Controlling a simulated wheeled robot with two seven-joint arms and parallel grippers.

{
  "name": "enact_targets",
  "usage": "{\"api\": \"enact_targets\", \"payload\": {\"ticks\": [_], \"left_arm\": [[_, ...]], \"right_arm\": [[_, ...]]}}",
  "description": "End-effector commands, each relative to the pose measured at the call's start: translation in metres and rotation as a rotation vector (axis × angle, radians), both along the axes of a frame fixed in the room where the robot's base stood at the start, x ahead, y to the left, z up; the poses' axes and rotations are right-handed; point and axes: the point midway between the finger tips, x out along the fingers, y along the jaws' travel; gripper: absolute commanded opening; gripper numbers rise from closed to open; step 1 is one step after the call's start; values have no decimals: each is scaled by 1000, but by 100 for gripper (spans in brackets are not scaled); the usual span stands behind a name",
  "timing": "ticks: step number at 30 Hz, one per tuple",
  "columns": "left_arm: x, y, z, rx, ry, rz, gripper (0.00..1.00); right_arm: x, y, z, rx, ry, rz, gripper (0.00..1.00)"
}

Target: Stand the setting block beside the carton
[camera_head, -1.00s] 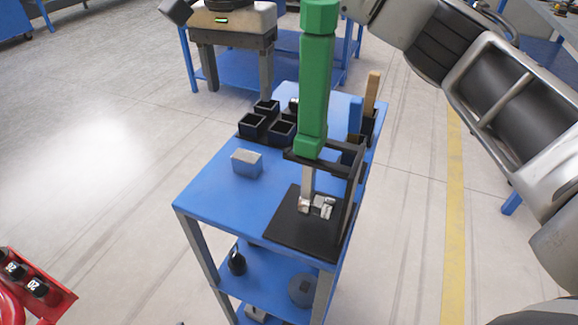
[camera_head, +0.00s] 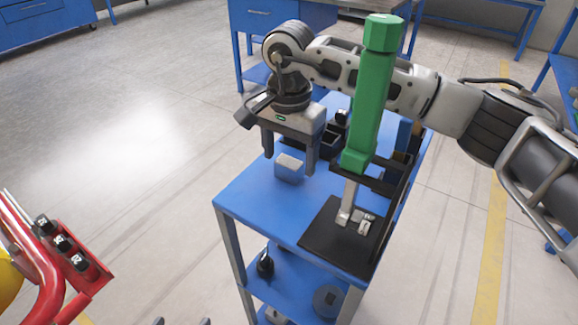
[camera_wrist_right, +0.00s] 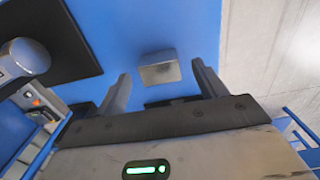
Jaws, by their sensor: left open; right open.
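A small grey block, which looks like the setting block (camera_head: 289,171), sits on the blue cart's top. It also shows in the right wrist view (camera_wrist_right: 159,68). My right gripper (camera_head: 290,156) is open above and around the block's far side. In the right wrist view its two fingers (camera_wrist_right: 164,84) are spread, with the block just beyond their tips, roughly between them; I cannot tell whether they touch it. Two grey tips of my left gripper (camera_head: 182,322) show apart at the bottom edge. I cannot make out a carton in these views.
A green-handled fixture (camera_head: 369,110) stands on a black base plate (camera_head: 325,238) right of the block. Black bins behind the block are partly hidden by my right arm. The blue cart top (camera_head: 250,205) is clear in front and left. A red rack (camera_head: 85,285) is lower left.

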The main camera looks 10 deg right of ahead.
Motion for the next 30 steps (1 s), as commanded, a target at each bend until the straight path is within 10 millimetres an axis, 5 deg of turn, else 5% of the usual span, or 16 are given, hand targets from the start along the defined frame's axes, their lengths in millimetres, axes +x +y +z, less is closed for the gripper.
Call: {"api": "enact_targets", "payload": {"ticks": [6,13,21,30], "left_arm": [[2,0,3,4,-6,0,71],[3,0,3,3,-8,-1,71],[2,0,3,3,-6,-1,71],[-1,0,0,4,2,-3,71]], "right_arm": [[0,0,-23,-1,0,0,71],[0,0,-25,-1,-1,0,71],[1,1,-23,1,-2,0,2],[1,1,-15,2,-5,0,2]]}}
